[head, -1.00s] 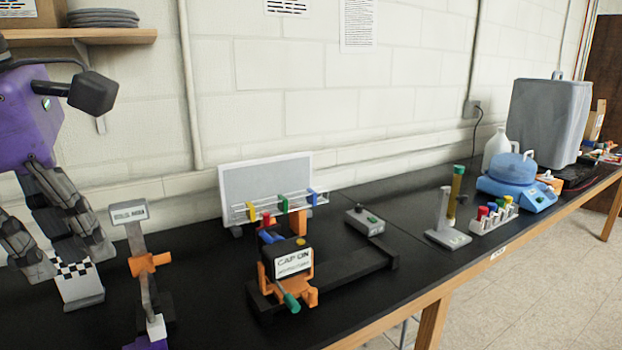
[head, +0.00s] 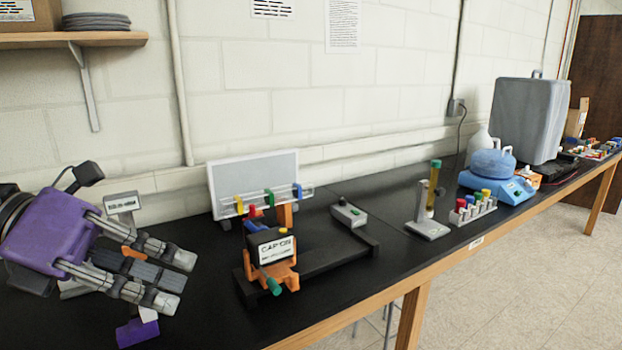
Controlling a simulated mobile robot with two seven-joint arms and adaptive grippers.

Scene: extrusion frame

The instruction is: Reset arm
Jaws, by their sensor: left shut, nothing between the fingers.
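My left gripper (head: 178,282) is at the lower left of the head view. Its purple body lies low over the bench and its grey fingers reach right. It is shut and holds nothing. It partly hides a grey stand with a label plate (head: 123,202), an orange clamp and a purple foot (head: 137,332). The orange and black fixture marked "CAP ON" (head: 276,250) stands to the right of the fingertips, apart from them. My right gripper is not in view.
The black bench (head: 345,290) runs along the wall. A grey box (head: 348,213), a stand with a yellow tube (head: 432,190), a rack of coloured caps (head: 475,208) and a blue device (head: 497,187) stand to the right. A wall shelf (head: 90,40) is at upper left.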

